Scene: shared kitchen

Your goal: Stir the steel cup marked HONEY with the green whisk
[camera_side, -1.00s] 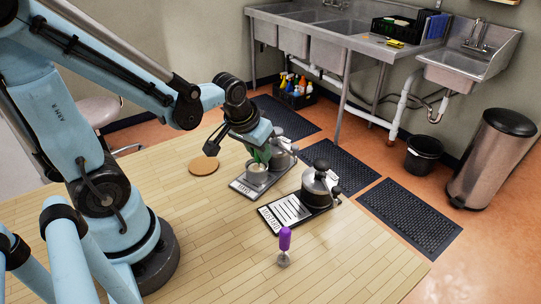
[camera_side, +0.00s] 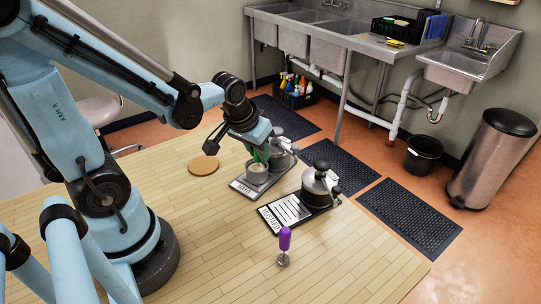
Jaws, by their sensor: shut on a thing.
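My gripper (camera_side: 261,146) is shut on the green whisk (camera_side: 262,155). The whisk points down into the open steel cup (camera_side: 256,174) on the near end of a labelled board (camera_side: 241,187). The whisk's lower end is hidden inside the cup. The label by this cup is too small to read surely as HONEY. Another steel cup (camera_side: 279,159) stands just behind it, partly hidden by my gripper. A larger steel vessel with a black-knobbed lid (camera_side: 318,186) stands to the right on a second labelled board (camera_side: 272,218).
A purple-handled whisk (camera_side: 284,241) stands upright near the table's front. A round brown coaster (camera_side: 203,165) lies left of the cups. The wooden table (camera_side: 210,245) is clear in front. Sinks (camera_side: 330,40), a bucket and a bin stand beyond the table.

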